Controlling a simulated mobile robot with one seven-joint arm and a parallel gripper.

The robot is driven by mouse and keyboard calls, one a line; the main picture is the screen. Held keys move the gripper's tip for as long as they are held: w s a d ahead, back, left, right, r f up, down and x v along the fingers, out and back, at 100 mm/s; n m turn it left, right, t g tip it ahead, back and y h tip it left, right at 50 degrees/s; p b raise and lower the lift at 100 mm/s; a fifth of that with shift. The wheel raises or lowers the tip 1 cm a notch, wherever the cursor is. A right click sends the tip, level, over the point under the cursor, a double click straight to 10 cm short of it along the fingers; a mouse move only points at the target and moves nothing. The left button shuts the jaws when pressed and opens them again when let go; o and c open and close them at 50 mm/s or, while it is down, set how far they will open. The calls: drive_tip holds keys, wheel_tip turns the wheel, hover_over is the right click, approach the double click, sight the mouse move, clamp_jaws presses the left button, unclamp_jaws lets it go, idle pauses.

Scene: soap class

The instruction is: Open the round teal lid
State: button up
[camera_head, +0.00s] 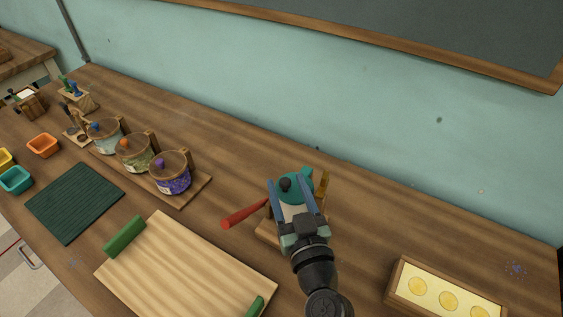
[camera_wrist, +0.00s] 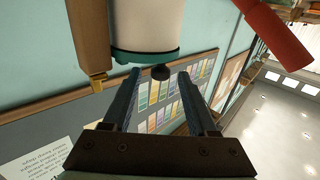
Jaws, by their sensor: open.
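The round teal lid (camera_head: 298,185) sits on a pale cylindrical pot in a wooden stand (camera_head: 268,229) near the wall side of the table. A dark round knob (camera_head: 285,184) sticks out from the lid. My gripper (camera_head: 289,183) is open, with its blue fingers reaching over the lid on either side of the knob. In the wrist view the picture is turned over: the white pot (camera_wrist: 147,22) hangs at the top with the teal lid (camera_wrist: 146,56) below it. The knob (camera_wrist: 161,73) shows between the fingertips of my gripper (camera_wrist: 159,72), with visible gaps.
A red handle (camera_head: 243,213) juts left from the stand. A wooden post with a brass end (camera_head: 322,184) stands right of the lid. Jars with colored knobs (camera_head: 171,174), a pale board (camera_head: 185,265) and a tray with yellow discs (camera_head: 447,299) lie around.

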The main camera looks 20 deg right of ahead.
drive_tip(key=shift+w+d+p, duration=0.15)
drive_tip(key=shift+w+p, duration=0.05)
drive_tip(key=shift+w, duration=1.05)
drive_tip(key=shift+w+d+p, duration=0.15)
drive_tip(key=shift+w+p, duration=0.05)
drive_tip(key=shift+w, duration=1.05)
clamp_jaws()
